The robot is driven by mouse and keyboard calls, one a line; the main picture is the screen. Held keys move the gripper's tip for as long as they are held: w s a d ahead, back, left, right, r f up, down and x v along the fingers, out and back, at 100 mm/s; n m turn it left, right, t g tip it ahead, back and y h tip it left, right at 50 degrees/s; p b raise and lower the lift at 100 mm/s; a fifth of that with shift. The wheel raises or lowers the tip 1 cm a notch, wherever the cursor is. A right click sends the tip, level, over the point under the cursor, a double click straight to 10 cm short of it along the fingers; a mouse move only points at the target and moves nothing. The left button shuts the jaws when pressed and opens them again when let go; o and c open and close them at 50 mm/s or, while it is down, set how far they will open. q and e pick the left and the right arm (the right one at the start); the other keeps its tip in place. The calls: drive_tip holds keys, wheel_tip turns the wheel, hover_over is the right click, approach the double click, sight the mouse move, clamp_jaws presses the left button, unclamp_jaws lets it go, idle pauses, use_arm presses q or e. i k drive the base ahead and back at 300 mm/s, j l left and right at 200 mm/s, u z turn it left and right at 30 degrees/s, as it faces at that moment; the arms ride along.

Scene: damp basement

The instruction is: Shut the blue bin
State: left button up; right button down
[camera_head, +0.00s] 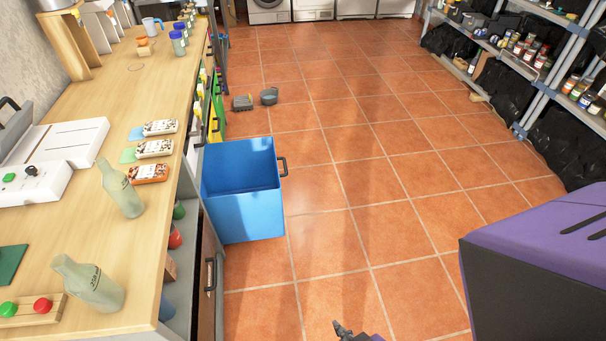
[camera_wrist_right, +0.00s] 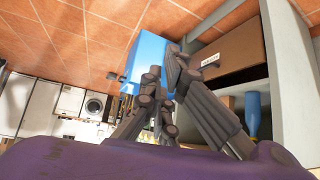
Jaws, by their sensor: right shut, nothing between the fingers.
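The blue bin (camera_head: 245,213) is pulled out from under the wooden counter, with its open top and empty-looking inside showing. A dark handle (camera_head: 283,166) is on its outer face. The blue bin (camera_wrist_right: 146,60) also shows in the right wrist view, beyond my fingers and partly hidden by them. My right gripper (camera_head: 343,328) shows at the bottom edge of the head view, apart from the bin and nearer to me. In the right wrist view my right gripper (camera_wrist_right: 163,78) is shut and empty. My left gripper is not in view.
A brown drawer (camera_head: 208,285) with a handle is on the near side of the bin. Tiled floor (camera_head: 370,220) right of the bin is clear.

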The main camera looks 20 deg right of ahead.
sight(242, 191)
drive_tip(key=l, duration=0.55)
drive_tip(key=i+l, duration=0.15)
drive_tip(key=l, duration=0.4)
drive_tip(key=k+l, duration=0.6)
drive_tip(key=k, duration=0.3)
drive_tip(key=i+u, duration=0.1)
drive_tip(key=i, duration=1.25)
